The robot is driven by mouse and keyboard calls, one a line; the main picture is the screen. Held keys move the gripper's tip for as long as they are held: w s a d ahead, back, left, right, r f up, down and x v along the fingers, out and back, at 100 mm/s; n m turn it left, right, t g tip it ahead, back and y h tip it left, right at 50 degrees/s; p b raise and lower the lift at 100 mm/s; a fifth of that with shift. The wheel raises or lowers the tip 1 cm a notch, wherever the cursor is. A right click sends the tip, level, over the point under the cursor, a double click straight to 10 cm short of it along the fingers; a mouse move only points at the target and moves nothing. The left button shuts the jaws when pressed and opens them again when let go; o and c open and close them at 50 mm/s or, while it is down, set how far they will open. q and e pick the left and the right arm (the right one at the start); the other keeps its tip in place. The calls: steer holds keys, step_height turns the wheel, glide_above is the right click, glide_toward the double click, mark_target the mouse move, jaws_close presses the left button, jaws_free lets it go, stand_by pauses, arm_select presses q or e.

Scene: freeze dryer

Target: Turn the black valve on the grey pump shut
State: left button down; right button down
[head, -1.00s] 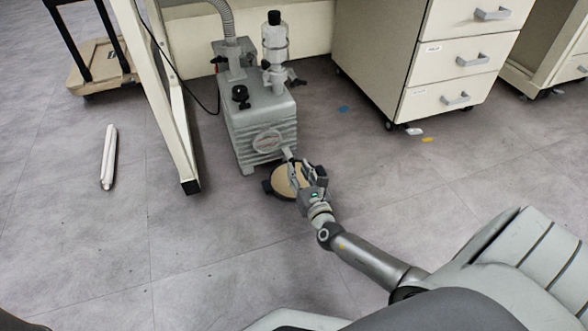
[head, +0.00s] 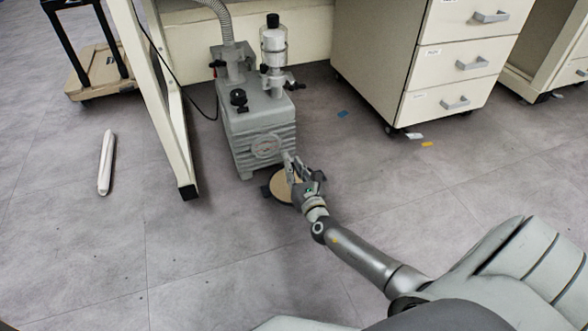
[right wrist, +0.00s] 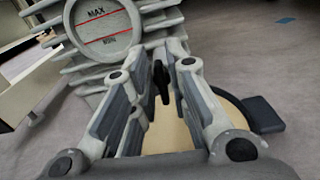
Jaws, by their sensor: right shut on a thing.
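The grey pump (head: 258,125) stands on the floor under the bench; its ribbed front and round gauge window (right wrist: 102,25) show in the right wrist view. A small black valve (right wrist: 162,82) at the pump's lower front sits upright between my right fingers. My right gripper (head: 290,162) is shut on it, low at the pump's front right corner, and also shows in the right wrist view (right wrist: 160,68). The gripper hides the valve in the head view. My left gripper is not in view.
A round tan-topped dish (head: 284,186) with a dark rim lies under my right gripper. The bench leg (head: 176,125) is left of the pump, a drawer cabinet (head: 430,65) right. A white tube (head: 106,162) lies on the open floor at left.

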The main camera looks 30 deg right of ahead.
steer(key=m, duration=0.4)
steer(key=shift+d+m, duration=0.2)
steer(key=shift+m, duration=0.1)
steer(key=m, duration=0.4)
steer(key=shift+s+d+f+m, duration=0.1)
steer(key=shift+d+f+m, duration=0.1)
steer(key=shift+m, duration=0.1)
steer(key=m, duration=0.4)
steer(key=shift+d+f, duration=0.1)
steer(key=shift+f, duration=0.15)
steer(key=shift+f+m, duration=0.15)
steer(key=shift+m, duration=1.85)
steer(key=c, duration=1.6)
jaws_free()
